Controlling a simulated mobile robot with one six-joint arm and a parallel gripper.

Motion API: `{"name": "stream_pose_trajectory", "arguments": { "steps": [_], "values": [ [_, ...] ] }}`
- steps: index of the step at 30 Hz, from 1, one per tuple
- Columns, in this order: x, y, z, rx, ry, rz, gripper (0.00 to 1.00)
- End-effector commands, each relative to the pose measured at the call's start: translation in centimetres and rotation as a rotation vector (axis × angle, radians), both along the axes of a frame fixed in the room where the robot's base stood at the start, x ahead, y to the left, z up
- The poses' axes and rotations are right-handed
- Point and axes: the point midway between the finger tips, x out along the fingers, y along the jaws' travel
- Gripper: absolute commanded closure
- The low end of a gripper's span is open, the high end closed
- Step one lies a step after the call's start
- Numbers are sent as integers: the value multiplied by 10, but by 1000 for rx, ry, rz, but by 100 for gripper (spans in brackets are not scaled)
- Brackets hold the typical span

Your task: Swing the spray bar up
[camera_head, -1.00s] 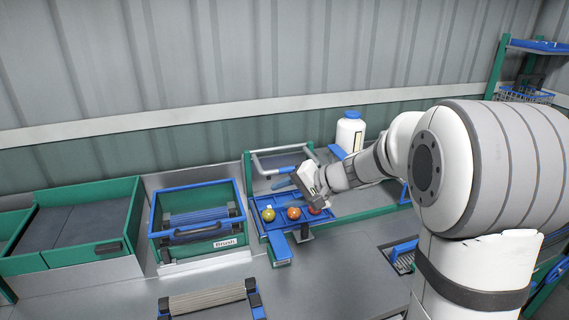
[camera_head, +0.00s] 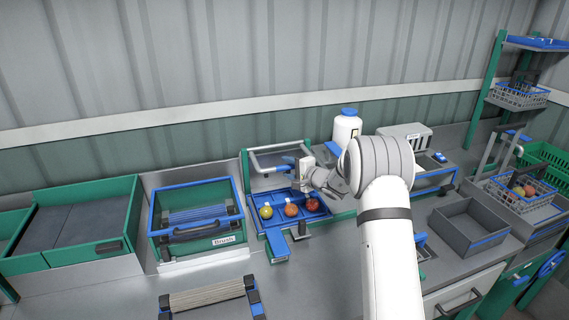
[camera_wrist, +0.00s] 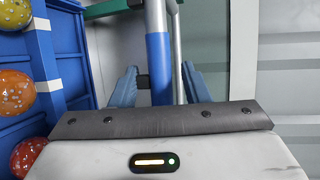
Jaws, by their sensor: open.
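The spray bar (camera_head: 281,148) is a pale grey tube frame over the back of a green-framed wash station with a blue tray (camera_head: 316,213). In the wrist view a blue sleeve (camera_wrist: 158,62) on its tube runs up between the two blue fingers of my gripper (camera_wrist: 160,86). The fingers are open, one on each side of the tube, with a gap visible on the right. Contact on the left is hard to tell. In the head view my gripper (camera_head: 289,164) is at the bar's right part, above the tray's back, and hides some of it.
A yellow tomato (camera_head: 266,211), an orange one (camera_head: 291,210) and a red one (camera_head: 313,204) lie in the tray. A white bottle with a blue cap (camera_head: 346,130) stands behind right. The "Brush" box (camera_head: 195,245) is left. A grey bin (camera_head: 468,226) stands right.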

Motion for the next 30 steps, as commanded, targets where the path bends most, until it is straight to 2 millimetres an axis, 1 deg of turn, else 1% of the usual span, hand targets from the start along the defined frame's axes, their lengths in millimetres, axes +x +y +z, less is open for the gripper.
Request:
{"name": "stream_pose_trajectory", "arguments": {
  "steps": [3, 6, 16, 30],
  "values": [
    [11, 10, 0, 0, -1, 2, 58],
    [17, 13, -3, 0, 0, 2, 58],
    [19, 15, -4, 0, 0, 1, 59],
    [19, 15, -4, 0, 0, 1, 97]
  ]
}}
